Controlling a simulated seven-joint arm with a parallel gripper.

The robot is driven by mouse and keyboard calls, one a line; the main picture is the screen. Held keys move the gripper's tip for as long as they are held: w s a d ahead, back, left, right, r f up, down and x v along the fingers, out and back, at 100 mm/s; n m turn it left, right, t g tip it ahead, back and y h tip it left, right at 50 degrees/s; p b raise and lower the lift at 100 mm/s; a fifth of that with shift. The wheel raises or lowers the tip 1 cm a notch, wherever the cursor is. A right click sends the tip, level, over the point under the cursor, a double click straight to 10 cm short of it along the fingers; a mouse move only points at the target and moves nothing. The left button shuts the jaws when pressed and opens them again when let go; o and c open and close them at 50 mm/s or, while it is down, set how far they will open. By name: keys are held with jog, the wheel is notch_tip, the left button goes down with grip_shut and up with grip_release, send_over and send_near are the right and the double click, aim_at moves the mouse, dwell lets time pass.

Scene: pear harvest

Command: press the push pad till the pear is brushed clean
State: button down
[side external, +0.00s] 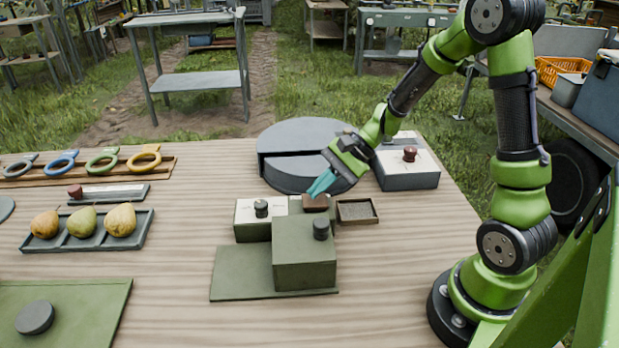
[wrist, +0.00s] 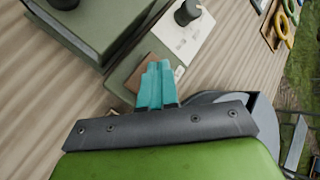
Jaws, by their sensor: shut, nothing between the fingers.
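The push pad looks to be the small brown block (side external: 316,204) on a green housing at mid table; it also shows in the wrist view (wrist: 141,74). My gripper (side external: 319,190) is shut and empty, its teal fingers tilted down at the pad. In the wrist view the fingertips (wrist: 158,68) overlap the pad; I cannot tell whether they touch it or how far it is pressed. Three pears lie in a grey tray (side external: 137,241) at the left: a brownish one (side external: 45,224), a greenish one (side external: 82,222) and a yellow one (side external: 121,219). No pear is visible at the pad.
A green box (side external: 303,262) with a black knob stands in front of the pad. A white-topped block (side external: 246,217) with another knob is left. A small dark-filled tray (side external: 357,211) is right. A grey drum (side external: 290,172) and a red-knobbed box (side external: 409,178) stand behind.

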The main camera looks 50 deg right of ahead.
aim_at(319, 199)
jog(key=shift+f, duration=0.65)
dwell(0.4)
jog(key=shift+r, duration=1.15)
jog(key=shift+r, duration=2.5)
